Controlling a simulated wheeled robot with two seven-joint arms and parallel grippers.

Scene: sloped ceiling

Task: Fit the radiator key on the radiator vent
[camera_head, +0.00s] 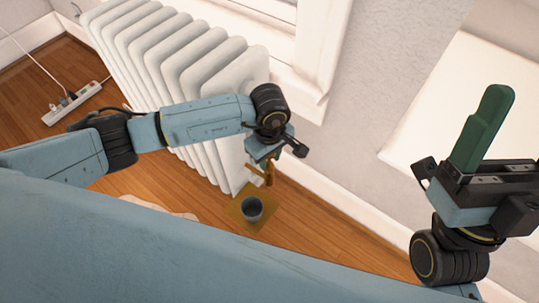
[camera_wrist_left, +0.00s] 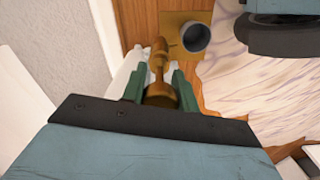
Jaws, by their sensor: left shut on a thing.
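My left gripper (camera_head: 263,168) is at the near end of the white radiator (camera_head: 200,55), low down. In the left wrist view its green fingers (camera_wrist_left: 157,84) are shut on a turned brass piece, which I take for the radiator key (camera_wrist_left: 160,93). The key's narrower end points away from the wrist, toward the floor and radiator end. In the head view the brass (camera_head: 269,176) shows only in part below the gripper. I cannot make out the vent separately, nor tell whether the key touches it. My right gripper (camera_head: 490,115) is raised at the right, green fingers up, seen side-on.
A grey cup (camera_head: 252,209) stands on a brown square mat (camera_head: 240,218) on the wooden floor, just below the left gripper. A pale veined sheet (camera_wrist_left: 250,95) lies beside it. A power strip (camera_head: 75,103) lies far left. Walls and a window stand behind.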

